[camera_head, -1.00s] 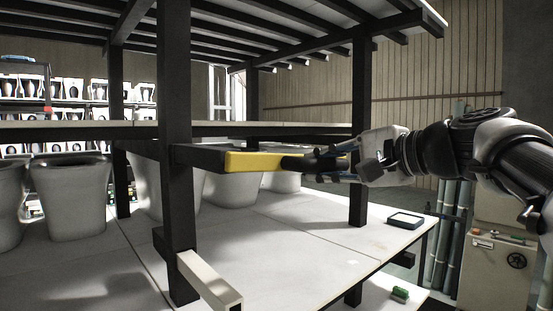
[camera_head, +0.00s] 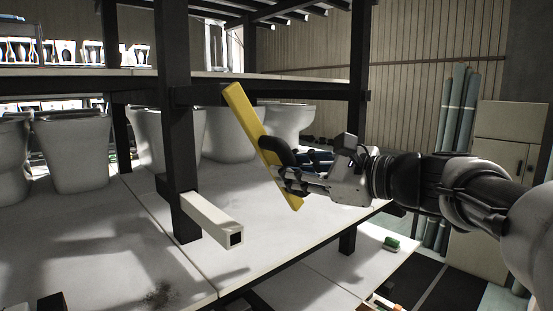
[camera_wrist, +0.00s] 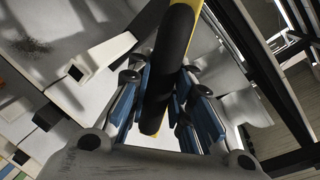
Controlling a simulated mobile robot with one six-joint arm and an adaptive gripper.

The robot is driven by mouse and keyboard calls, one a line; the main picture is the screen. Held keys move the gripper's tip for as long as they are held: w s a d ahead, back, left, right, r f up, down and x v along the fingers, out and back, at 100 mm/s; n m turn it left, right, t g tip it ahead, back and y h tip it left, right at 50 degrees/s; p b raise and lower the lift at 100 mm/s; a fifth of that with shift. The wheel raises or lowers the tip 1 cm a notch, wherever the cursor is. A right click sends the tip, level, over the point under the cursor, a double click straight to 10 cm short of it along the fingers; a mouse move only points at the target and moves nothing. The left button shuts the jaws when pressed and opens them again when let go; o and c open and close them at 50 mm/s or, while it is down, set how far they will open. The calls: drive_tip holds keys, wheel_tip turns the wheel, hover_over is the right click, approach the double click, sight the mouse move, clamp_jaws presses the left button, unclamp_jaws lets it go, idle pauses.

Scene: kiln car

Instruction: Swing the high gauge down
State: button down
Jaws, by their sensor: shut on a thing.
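The high gauge is a yellow bar (camera_head: 247,115) with a black grip; it also shows in the wrist view (camera_wrist: 184,4). My gripper (camera_head: 284,166) is shut on the black grip. In the wrist view, the blue-padded fingers of my gripper (camera_wrist: 162,105) lie on both sides of the black grip (camera_wrist: 172,70). Whether the bar's upper end joins the post is not clear.
A white square bar (camera_head: 208,219) juts from the post (camera_head: 175,120) below and left of the gauge. Several white toilet bowls (camera_head: 70,150) stand on the pale deck (camera_head: 110,235). A green block (camera_head: 391,243) lies at the right. The deck under the gauge is clear.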

sight(252, 133)
drive_tip(key=s+a+f+m+y, duration=0.1)
drive_tip(key=s+a+f+m, duration=0.1)
drive_tip(key=s+a+m, duration=0.3)
drive_tip(key=shift+a+f+m+b, duration=0.35)
drive_tip(key=shift+a+m, duration=0.25)
drive_tip(key=shift+a, duration=0.45)
drive_tip(key=shift+s, duration=0.1)
drive_tip(key=c, duration=1.5)
unclamp_jaws()
drive_tip(key=shift+s+a+r, duration=0.1)
drive_tip(key=shift+o, duration=0.4)
wheel_tip(252, 133, up, 10)
